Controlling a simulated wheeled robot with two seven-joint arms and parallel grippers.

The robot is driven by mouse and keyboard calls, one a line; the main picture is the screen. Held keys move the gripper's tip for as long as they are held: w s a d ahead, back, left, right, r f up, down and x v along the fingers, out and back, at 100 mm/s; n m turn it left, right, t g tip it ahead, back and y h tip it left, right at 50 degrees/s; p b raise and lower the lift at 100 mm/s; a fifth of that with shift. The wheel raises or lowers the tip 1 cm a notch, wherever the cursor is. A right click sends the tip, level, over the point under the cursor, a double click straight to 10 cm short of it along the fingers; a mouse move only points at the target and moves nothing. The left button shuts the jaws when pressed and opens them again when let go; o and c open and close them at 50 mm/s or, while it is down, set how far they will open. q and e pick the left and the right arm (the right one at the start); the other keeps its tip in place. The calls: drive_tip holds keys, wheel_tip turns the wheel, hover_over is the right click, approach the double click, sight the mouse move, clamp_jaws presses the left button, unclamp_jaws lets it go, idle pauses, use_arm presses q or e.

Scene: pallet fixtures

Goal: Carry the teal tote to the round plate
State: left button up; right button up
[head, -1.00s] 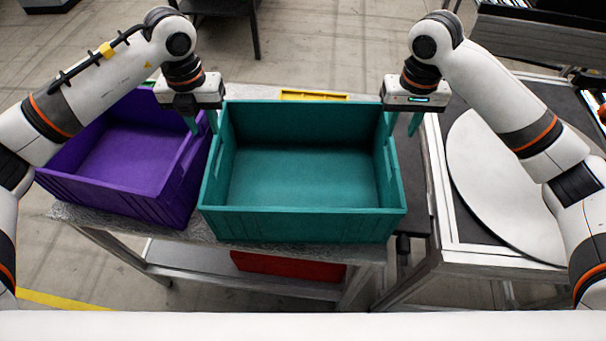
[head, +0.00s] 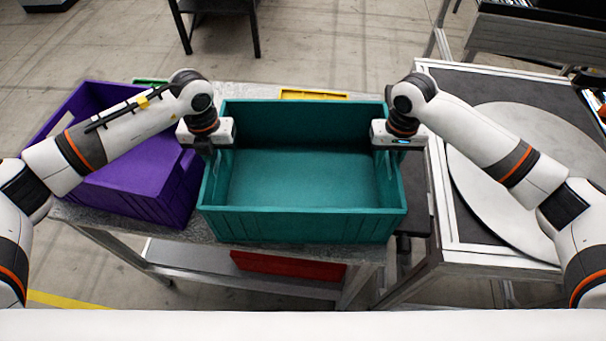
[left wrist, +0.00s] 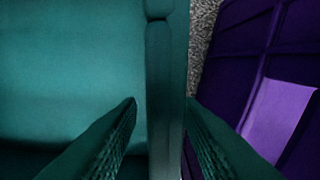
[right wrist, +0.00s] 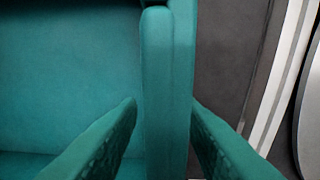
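The teal tote (head: 300,226) stands upright and empty on a grey table, left of the round plate (head: 500,180). My left gripper (head: 212,150) is at the tote's left wall. In the left wrist view its fingers (left wrist: 160,105) are open, one on each side of the wall (left wrist: 165,70). My right gripper (head: 396,150) is at the tote's right wall. In the right wrist view its fingers (right wrist: 163,105) are open, astride that wall (right wrist: 167,65). The fingertips are hidden in the head view. The round pale plate lies flat on a framed stand, partly covered by my right arm.
A purple tote (head: 120,197) stands close to the teal tote's left side; it also shows in the left wrist view (left wrist: 225,75). A yellow item (head: 314,95) lies behind the teal tote. A red tote (head: 288,270) is on the shelf below. The plate's top is clear.

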use_arm(q)
clamp_jaws()
use_arm(e)
clamp_jaws()
use_arm(q)
drive_tip(key=shift+w+r, duration=0.1)
use_arm(e)
drive_tip(key=shift+r, duration=0.1)
idle(0.9)
